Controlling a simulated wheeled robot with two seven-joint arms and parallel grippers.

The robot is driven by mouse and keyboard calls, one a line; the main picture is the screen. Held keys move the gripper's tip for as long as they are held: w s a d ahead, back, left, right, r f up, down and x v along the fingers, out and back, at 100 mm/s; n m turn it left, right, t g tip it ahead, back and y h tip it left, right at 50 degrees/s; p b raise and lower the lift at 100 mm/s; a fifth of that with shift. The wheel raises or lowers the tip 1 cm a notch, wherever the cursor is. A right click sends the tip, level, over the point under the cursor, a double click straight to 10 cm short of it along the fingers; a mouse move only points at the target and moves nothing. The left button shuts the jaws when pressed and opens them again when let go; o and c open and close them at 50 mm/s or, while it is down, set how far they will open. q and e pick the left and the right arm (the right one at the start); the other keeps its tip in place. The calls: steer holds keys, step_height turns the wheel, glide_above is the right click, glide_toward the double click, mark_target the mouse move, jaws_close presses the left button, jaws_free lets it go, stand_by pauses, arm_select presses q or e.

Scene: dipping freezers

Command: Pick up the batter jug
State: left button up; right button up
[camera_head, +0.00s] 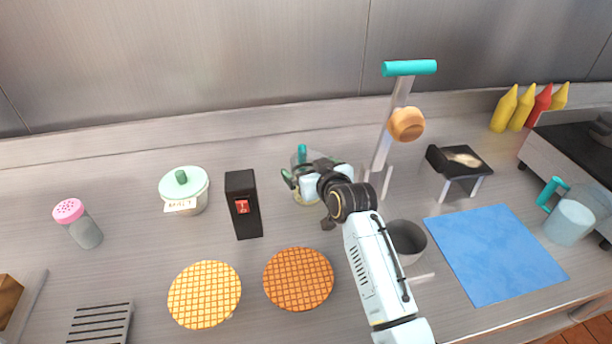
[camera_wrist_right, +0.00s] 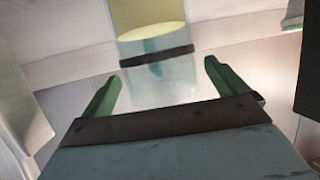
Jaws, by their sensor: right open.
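The batter jug (camera_head: 302,199) is a clear jug with pale yellow batter low in it and a teal handle. It stands on the steel counter, partly hidden behind my right gripper (camera_head: 296,174). In the right wrist view the jug (camera_wrist_right: 158,20) shows its yellow batter at the top and its clear wall reaching down toward the gap between the fingers. My right gripper (camera_wrist_right: 162,85) is open, with one green finger on each side of that gap. I cannot tell whether the fingers touch the jug. My left gripper is not in view.
A black box with a red switch (camera_head: 245,222) and a lidded pot (camera_head: 190,200) stand left of the jug. A teal-handled stand (camera_head: 409,68) rises to the right. Two waffles (camera_head: 299,279), a grey cup (camera_head: 405,238) and a blue mat (camera_head: 500,255) lie nearer. Another teal-handled jug (camera_head: 568,222) stands far right.

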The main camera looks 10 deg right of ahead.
steer(key=shift+x, duration=0.9)
steer(key=c, duration=1.3)
